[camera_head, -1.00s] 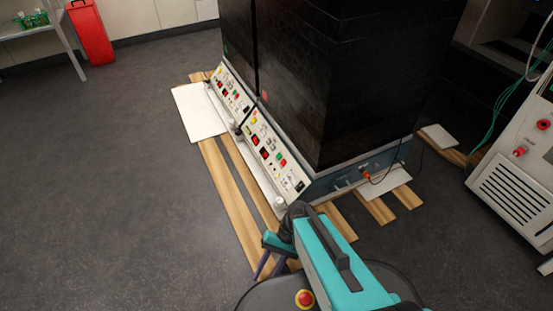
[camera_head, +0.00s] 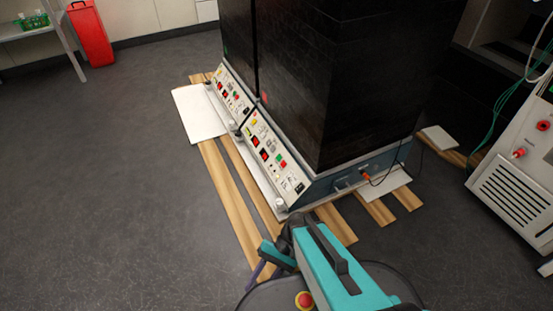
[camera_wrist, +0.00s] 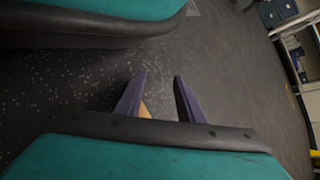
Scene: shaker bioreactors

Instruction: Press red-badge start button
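The nearer black shaker (camera_head: 350,90) carries a small red badge (camera_head: 264,98) on its front face. Below it is a sloped white control panel (camera_head: 268,150) with small red, green and yellow controls. A green button (camera_head: 278,156) and a red button (camera_head: 283,164) sit side by side there; labels are too small to read. My gripper (camera_head: 256,275) is below the near end of this panel, apart from it. In the wrist view my gripper (camera_wrist: 160,85) shows two purple fingers spread apart with nothing between them; the panel is not seen there.
The farther shaker has a green badge (camera_head: 226,49) and a similar panel (camera_head: 231,90). Wooden slats (camera_head: 232,200) lie under both shakers. A white machine (camera_head: 520,165) with cables stands at right. The floor at left is clear.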

